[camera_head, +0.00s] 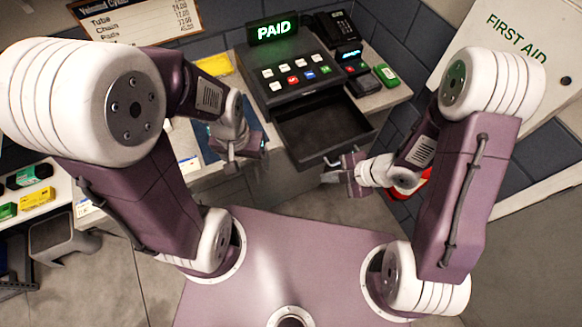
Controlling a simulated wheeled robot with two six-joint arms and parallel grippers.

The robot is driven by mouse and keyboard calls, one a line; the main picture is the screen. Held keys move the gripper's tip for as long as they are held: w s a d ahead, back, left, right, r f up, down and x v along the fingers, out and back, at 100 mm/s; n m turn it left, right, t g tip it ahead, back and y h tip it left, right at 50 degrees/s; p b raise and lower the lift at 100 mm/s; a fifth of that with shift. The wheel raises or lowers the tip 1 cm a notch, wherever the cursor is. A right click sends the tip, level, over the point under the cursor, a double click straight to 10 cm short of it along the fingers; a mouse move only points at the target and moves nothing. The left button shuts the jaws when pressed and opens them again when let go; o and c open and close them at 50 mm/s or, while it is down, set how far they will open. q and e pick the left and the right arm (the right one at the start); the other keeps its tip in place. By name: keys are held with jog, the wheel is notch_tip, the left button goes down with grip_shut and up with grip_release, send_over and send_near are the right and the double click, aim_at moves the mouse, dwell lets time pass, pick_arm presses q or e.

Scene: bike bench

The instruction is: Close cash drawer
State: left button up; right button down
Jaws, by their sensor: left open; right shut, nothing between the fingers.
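The cash register (290,78) stands at the counter's back with a lit "PAID" display (272,28) and coloured keys. Its cash drawer (318,128) is pulled out toward me, and its dark inside looks empty. A small handle (332,161) shows on its front edge. My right gripper (337,175) is shut and empty, close in front of the drawer's front right part; I cannot tell whether it touches. My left gripper (243,160) is open and empty, to the left of the drawer's front.
A card terminal (352,62), a green device (386,75) and a black phone (338,28) stand right of the register. A first aid cabinet (500,75) is at the right. Low shelves with small boxes (36,200) are at the left.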

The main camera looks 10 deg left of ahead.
pick_arm(q)
jog(key=d+f+b, duration=0.1)
jog(key=b, duration=0.1)
jog(key=w+f+b, duration=0.1)
jog(key=f+b, duration=0.1)
jog(key=shift+d, duration=0.4)
pick_arm(e)
jog(key=w+a+f, duration=0.5)
jog(key=a+f, duration=0.1)
jog(key=f, duration=0.2)
jog(key=shift+a, duration=0.25)
pick_arm(q)
jog(key=shift+d, duration=0.1)
pick_arm(e)
jog(key=shift+w+d+f, duration=0.1)
jog(key=shift+w, duration=0.05)
